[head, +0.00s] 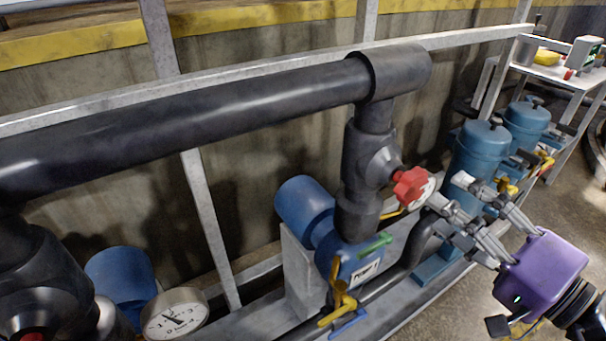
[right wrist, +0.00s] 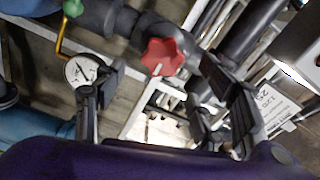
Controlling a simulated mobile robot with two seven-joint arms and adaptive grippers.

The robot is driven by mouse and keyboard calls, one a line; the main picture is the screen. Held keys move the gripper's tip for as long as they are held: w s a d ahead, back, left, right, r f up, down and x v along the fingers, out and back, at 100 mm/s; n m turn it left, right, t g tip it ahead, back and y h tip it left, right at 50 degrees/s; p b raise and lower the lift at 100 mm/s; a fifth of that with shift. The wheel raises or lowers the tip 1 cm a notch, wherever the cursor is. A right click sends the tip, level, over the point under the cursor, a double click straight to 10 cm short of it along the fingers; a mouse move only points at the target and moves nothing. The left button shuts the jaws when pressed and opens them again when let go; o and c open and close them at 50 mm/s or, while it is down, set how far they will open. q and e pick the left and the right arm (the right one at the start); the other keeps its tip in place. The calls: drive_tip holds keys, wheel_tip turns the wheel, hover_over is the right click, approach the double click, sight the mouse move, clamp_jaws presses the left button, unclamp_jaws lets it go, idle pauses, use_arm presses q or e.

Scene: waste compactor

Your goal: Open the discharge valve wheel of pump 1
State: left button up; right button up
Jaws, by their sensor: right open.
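The red valve wheel (head: 411,187) sits on the side of the dark vertical discharge pipe (head: 362,160) above pump 1 (head: 350,262), whose white label reads "PUMP 1". In the right wrist view the red wheel (right wrist: 163,57) appears between the two fingers, beyond their tips. My right gripper (head: 449,191) is open and empty, with its purple body at the lower right and its fingers pointing left toward the wheel. A gap shows between fingertips and wheel. My left gripper is not in view.
A round gauge (head: 424,192) sits just behind the wheel, close to the fingertips; it also shows in the right wrist view (right wrist: 81,70). A green handle (head: 375,246) and yellow valve (head: 339,302) are lower on the pump. Blue tanks (head: 480,152) stand behind my right gripper.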

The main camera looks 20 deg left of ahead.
drive_tip(key=v, duration=0.4)
idle(0.5)
